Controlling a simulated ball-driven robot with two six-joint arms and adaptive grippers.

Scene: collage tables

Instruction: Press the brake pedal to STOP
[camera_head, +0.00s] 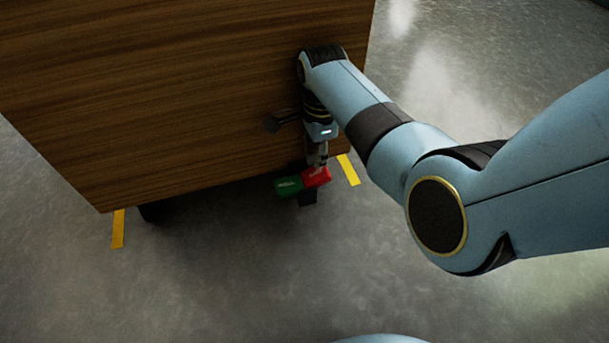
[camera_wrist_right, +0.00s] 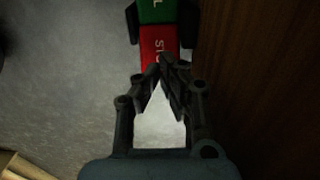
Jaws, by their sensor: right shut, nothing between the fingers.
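The brake pedal has a red STOP half (camera_head: 316,177) and a green half (camera_head: 289,186), low at the near edge of the wooden cart. In the right wrist view the red half (camera_wrist_right: 159,42) and the green half (camera_wrist_right: 157,11) lie just beyond my fingertips. My right gripper (camera_head: 318,163) points down over the red half and is shut with nothing between its fingers. In the wrist view its tips (camera_wrist_right: 162,66) overlap the red end; I cannot tell whether they touch it. My left gripper is not in view.
The wooden cart (camera_head: 180,90) fills the upper left, and its wooden side (camera_wrist_right: 250,80) stands close on the right in the wrist view. Yellow floor marks (camera_head: 349,170) lie by the cart's corners. The grey floor (camera_head: 220,270) in front is clear.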

